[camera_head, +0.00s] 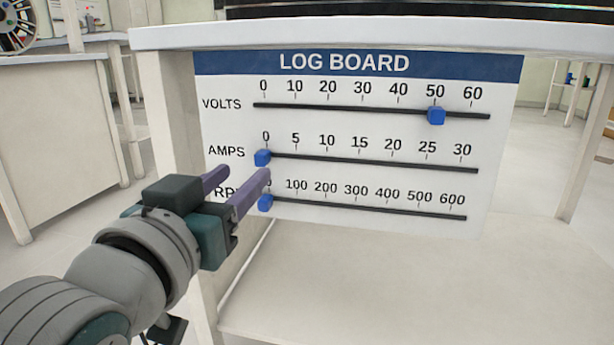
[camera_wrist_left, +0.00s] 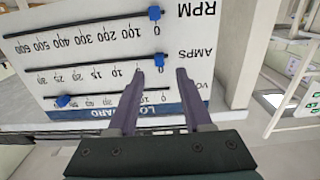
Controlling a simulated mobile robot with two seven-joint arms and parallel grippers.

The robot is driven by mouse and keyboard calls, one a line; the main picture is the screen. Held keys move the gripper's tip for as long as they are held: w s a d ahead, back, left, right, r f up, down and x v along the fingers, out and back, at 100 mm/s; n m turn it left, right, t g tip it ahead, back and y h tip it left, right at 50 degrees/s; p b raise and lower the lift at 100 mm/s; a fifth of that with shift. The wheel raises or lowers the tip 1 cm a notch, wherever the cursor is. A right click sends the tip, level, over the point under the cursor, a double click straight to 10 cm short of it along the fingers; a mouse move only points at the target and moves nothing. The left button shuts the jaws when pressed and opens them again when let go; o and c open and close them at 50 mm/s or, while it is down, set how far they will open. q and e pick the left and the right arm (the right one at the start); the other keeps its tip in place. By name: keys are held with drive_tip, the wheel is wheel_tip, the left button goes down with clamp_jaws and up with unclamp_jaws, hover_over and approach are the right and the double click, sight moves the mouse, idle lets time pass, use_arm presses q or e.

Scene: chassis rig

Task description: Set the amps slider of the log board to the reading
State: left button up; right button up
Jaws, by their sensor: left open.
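The log board (camera_head: 350,220) is a white panel with a blue header, hung below a bench top. Its amps slider (camera_head: 262,158) is a blue knob at 0, the left end of the middle track. My left gripper (camera_head: 245,174) is open and empty in front of it, one purple finger to each side. In the left wrist view, which is upside down, the amps slider (camera_wrist_left: 158,62) shows just beyond and between the fingertips (camera_wrist_left: 161,71). Contact cannot be told. No meter reading is visible. My right gripper is not in view.
The volts slider (camera_head: 436,116) is at 50 on the upper track. The RPM slider (camera_head: 265,202) is at 0, close below the amps slider and near my right-hand finger. A white bench leg (camera_head: 168,100) stands left of the board. The amps track is clear to the right.

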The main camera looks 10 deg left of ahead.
sight(259, 160)
use_arm(q)
drive_tip(key=w+b, duration=0.1)
drive_tip(key=w, duration=0.1)
drive_tip(key=w+b, duration=0.1)
drive_tip(key=w, duration=0.2)
drive_tip(key=shift+d+f, duration=0.15)
drive_tip(key=shift+w+b, duration=0.45)
drive_tip(key=shift+w, duration=0.2)
clamp_jaws()
idle(0.7)
